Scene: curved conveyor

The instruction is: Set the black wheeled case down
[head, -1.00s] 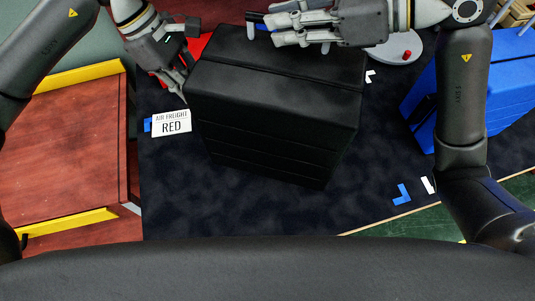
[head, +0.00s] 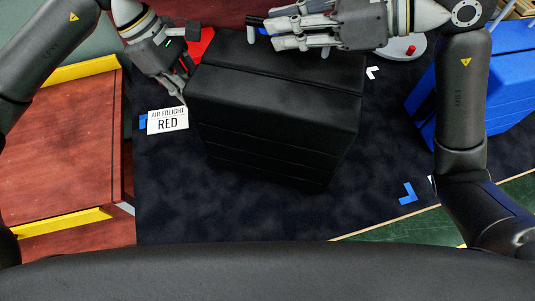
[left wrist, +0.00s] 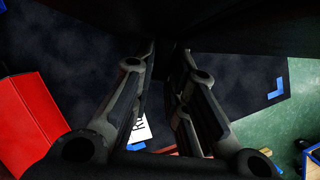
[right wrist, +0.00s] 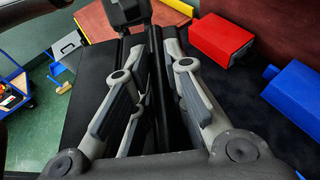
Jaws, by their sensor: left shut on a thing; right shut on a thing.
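The black wheeled case (head: 275,120) fills the middle of the head view, over the dark mat (head: 240,215). Whether its underside touches the mat is hidden. My left gripper (head: 183,98) is at the case's upper left edge and shut on the case; its fingers also show in the left wrist view (left wrist: 165,70), with the dark case along the top. My right gripper (head: 270,33) is at the case's far edge. In the right wrist view its fingers (right wrist: 160,75) close on a narrow black part of the case, whose dark body (right wrist: 95,80) lies on the left.
A blue corner mark (head: 407,194) lies on clear mat at front right. A reddish-brown surface (head: 60,150) is at far left.

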